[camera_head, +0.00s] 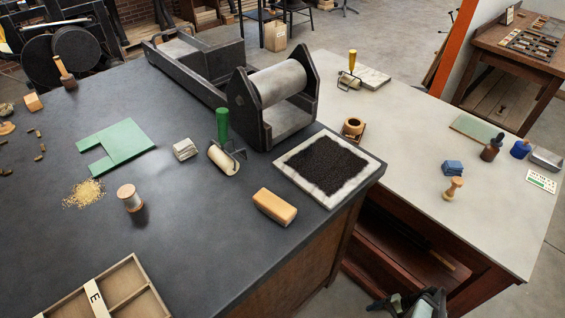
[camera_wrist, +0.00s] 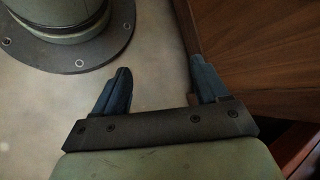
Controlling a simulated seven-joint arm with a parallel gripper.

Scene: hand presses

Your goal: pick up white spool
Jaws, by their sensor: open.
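My gripper (camera_head: 408,300) is low at the bottom edge in the head view, below and right of the dark table, far from the spool. In the wrist view my gripper (camera_wrist: 160,82) has its two blue fingers apart with nothing between them. The spool is not in the wrist view.
Near the spool are yellow grains (camera_head: 84,193), a green sheet (camera_head: 118,147), a divided wooden tray (camera_head: 133,283) and a tan block (camera_head: 274,207). A green-handled roller (camera_head: 223,157) and an inked slab (camera_head: 325,167) lie farther right.

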